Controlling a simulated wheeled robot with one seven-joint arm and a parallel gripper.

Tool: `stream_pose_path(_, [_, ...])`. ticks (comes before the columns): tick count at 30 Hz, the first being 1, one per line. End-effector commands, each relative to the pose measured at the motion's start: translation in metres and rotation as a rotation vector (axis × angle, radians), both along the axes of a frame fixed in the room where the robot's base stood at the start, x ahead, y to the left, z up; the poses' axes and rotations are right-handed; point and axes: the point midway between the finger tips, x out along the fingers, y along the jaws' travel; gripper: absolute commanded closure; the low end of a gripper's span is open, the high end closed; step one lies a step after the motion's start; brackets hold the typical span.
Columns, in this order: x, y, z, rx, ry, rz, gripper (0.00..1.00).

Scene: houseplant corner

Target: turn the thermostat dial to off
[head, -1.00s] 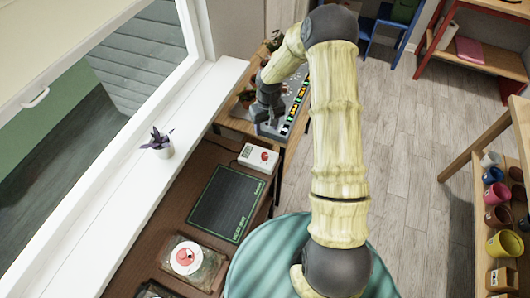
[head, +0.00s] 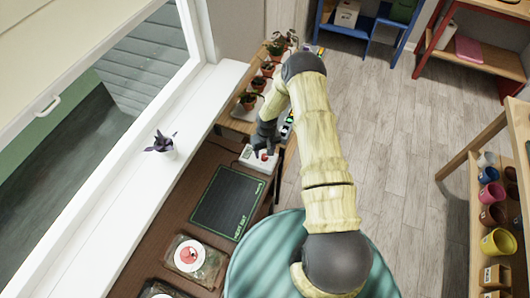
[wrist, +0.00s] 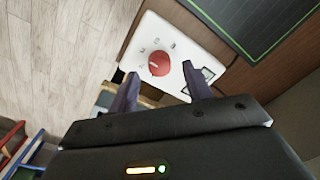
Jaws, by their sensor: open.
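The thermostat is a white box (head: 247,160) at the far end of the brown bench, just beyond the heat mat. Its red round dial (head: 264,156) is partly screened by my gripper (head: 266,150). In the wrist view the red dial (wrist: 159,62) shows whole on the white face, with a small pale mark on it and small printed marks beside it too small to read. My gripper (wrist: 160,72) is open and empty, its two dark fingers pointing at the thermostat's face on either side of the dial's lower part. I cannot tell whether they touch it.
The dark heat mat (head: 228,202) lies flat in front of the thermostat. Potted plants (head: 258,84) stand in a row behind it. A white sill (head: 130,180) runs along the left.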

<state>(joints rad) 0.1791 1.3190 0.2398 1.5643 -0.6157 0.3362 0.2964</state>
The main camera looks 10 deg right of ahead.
Motion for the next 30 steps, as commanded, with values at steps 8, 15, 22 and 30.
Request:
stream_pose_path(8, [0.0, 0.001, -0.021, -0.001, 0.001, 0.0, 0.5])
stream_pose_path(15, [0.0, 0.001, -0.022, -0.001, 0.0, 0.0, 0.5])
stream_pose_path(22, [0.0, 0.001, -0.022, 0.0, 0.0, 0.0, 0.89])
stream_pose_path(30, [0.0, 0.001, -0.023, 0.0, 0.0, 0.009, 0.95])
